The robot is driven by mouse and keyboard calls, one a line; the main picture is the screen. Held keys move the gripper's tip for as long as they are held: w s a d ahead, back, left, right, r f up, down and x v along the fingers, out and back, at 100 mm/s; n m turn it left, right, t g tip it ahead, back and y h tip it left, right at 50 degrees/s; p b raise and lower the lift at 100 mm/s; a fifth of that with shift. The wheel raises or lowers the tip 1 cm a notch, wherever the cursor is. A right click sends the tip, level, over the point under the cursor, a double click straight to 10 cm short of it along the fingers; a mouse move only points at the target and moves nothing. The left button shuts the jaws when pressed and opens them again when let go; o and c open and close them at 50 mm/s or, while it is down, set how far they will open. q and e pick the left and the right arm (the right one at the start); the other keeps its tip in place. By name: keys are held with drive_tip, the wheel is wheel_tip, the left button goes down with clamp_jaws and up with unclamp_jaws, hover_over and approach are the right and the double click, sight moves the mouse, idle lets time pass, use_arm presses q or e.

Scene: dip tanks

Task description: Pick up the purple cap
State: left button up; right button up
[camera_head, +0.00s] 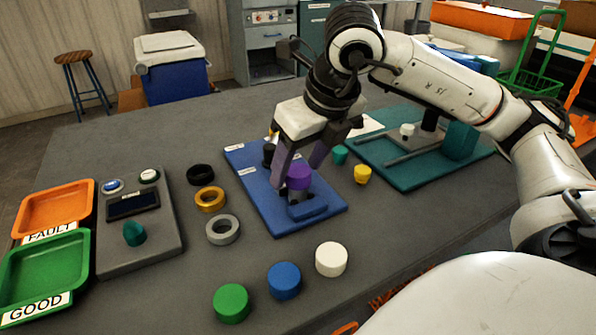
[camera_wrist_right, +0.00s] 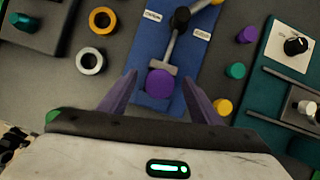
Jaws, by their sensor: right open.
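My right gripper (camera_head: 296,180) is open, with one finger on each side of the cap. In the right wrist view my right gripper (camera_wrist_right: 165,85) shows gaps between both fingers and the cap. The blue board (camera_head: 264,203) lies on the dark table. My left gripper is not in the head view.
Green (camera_head: 231,303), blue (camera_head: 284,280) and white (camera_head: 331,259) caps stand at the table's front. Black, gold (camera_head: 210,199) and grey (camera_head: 223,229) rings lie left of the board. A control box (camera_head: 140,255) and orange and green trays (camera_head: 45,262) are farther left. A teal board (camera_head: 385,163) is at right.

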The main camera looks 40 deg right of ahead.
sight(299, 171)
drive_tip(key=shift+c, duration=0.9)
drive_tip(key=c, duration=0.9)
drive_tip(key=shift+r, duration=0.2)
drive_tip(key=shift+c, duration=0.2)
wheel_tip(299, 171, up, 14)
drive_tip(key=p, duration=0.7)
drive_tip(key=shift+r, duration=0.15)
